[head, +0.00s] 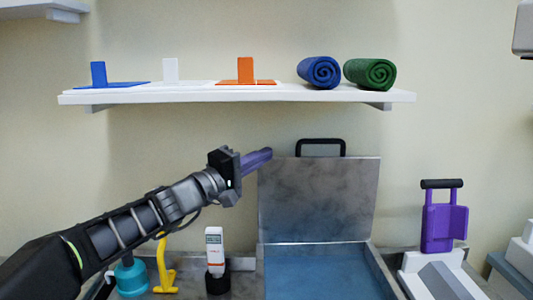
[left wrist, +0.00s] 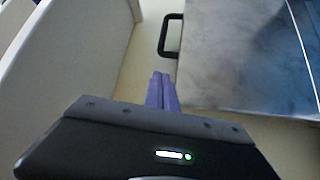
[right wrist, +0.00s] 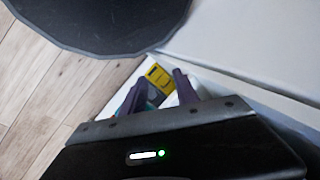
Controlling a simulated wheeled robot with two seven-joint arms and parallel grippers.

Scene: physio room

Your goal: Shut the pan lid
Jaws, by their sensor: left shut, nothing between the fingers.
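The pan is a metal basin with a blue inside (head: 325,275), low in the middle of the head view. Its grey marbled lid (head: 318,197) stands open, nearly upright, with a black handle (head: 321,141) on its top edge. The lid (left wrist: 235,55) and handle (left wrist: 163,36) also show in the left wrist view. My left gripper (head: 266,154) is shut and empty at the lid's upper left corner; in the left wrist view its purple fingers (left wrist: 160,76) lie just left of the lid, apart from the handle. My right gripper (right wrist: 160,82) is open, away from the lid.
Above is a white wall shelf (head: 210,97) with coloured stands and two rolled towels. A white-orange device (head: 215,250), a yellow hook (head: 163,270) and a teal pot (head: 130,278) stand left of the pan; a purple holder (head: 444,222) stands right.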

